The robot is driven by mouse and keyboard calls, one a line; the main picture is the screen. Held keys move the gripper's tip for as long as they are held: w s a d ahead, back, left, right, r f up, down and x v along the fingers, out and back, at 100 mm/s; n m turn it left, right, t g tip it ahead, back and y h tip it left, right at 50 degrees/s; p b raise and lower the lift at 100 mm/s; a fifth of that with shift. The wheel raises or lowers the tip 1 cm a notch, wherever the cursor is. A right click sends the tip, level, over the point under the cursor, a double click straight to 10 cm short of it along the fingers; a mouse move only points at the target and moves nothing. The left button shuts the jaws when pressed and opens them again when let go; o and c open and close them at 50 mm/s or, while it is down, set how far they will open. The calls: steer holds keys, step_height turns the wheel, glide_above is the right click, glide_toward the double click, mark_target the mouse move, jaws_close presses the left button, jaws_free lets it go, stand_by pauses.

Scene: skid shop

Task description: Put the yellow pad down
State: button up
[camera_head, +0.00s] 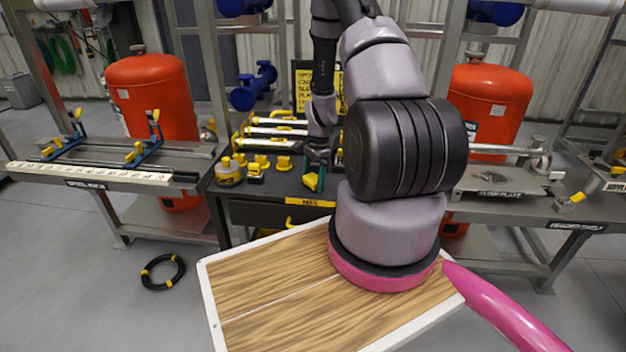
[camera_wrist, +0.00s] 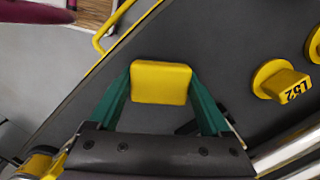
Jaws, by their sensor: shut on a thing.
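The yellow pad (camera_wrist: 160,82) is a small block with rounded edges, held between the two green fingers of my gripper (camera_head: 314,181). In the wrist view the gripper (camera_wrist: 160,90) has one finger against each side of the pad. The pad is over the dark top of the parts table (camera_wrist: 228,62). In the head view my gripper is near the front edge of that table, above the yellow label (camera_head: 310,202).
Several yellow parts (camera_head: 284,163) stand left of my gripper, and white bars with yellow ends (camera_head: 275,131) lie behind. A yellow part marked L52 (camera_wrist: 288,84) is to the right in the wrist view. The tabletop around the pad looks clear. A wooden tray (camera_head: 270,290) is in front.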

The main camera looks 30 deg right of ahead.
steer(key=shift+s+f, duration=0.1)
steer(key=shift+f, duration=0.15)
